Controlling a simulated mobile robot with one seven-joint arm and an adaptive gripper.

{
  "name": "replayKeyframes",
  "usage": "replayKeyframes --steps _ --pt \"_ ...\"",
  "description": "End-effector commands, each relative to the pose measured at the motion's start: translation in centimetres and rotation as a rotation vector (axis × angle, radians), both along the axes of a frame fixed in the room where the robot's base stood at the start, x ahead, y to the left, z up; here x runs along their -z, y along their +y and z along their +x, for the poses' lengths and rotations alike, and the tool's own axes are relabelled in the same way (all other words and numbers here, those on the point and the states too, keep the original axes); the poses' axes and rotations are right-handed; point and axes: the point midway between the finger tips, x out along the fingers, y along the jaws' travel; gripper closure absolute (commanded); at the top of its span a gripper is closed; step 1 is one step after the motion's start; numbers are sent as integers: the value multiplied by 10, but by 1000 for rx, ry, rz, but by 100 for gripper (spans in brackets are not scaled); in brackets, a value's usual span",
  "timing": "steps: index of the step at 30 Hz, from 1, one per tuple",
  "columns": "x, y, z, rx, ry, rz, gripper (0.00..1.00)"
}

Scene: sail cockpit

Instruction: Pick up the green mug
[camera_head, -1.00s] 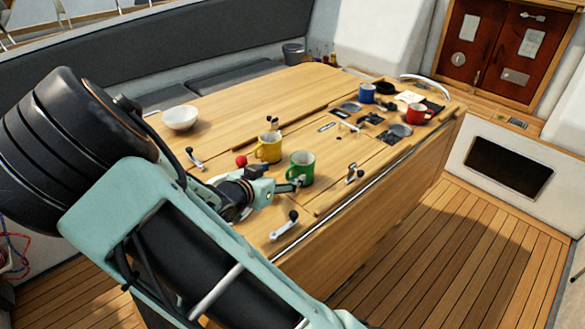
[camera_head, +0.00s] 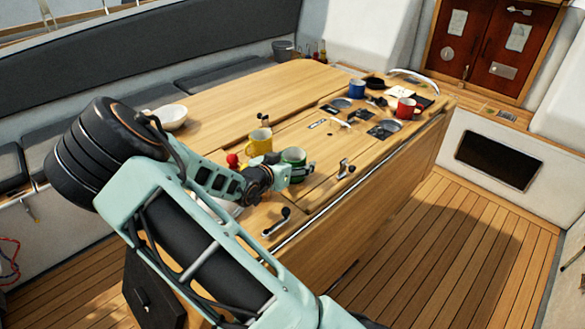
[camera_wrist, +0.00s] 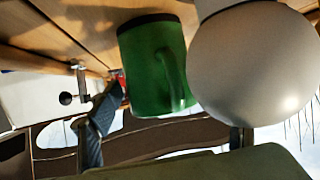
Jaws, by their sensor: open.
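The green mug (camera_head: 293,156) stands on the wooden table near its front side, just right of the yellow mug. My gripper (camera_head: 298,174) is open at the near side of the green mug and covers its lower part in the head view. In the wrist view the green mug (camera_wrist: 152,68) is close and fills the middle, with its handle toward the right. One dark finger shows left of the mug there. A large pale rounded shape hides the right side, so the other finger is mostly hidden. I cannot tell whether a finger touches the mug.
A yellow mug (camera_head: 258,142) and a red knob (camera_head: 233,160) are close by. A white bowl (camera_head: 172,117) is farther left. A blue mug (camera_head: 357,88) and a red mug (camera_head: 406,107) stand farther right. A metal crank handle (camera_head: 277,222) lies near the front edge.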

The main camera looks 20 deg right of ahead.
Motion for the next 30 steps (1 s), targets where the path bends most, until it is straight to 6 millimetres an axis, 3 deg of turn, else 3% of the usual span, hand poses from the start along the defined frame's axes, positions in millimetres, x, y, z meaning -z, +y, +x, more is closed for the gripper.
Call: replayKeyframes --steps 6,19,30 --pt "0 0 1 -1 0 2 27" --pt "0 0 0 -1 -1 1 74" --pt "-6 0 1 0 -3 1 75"
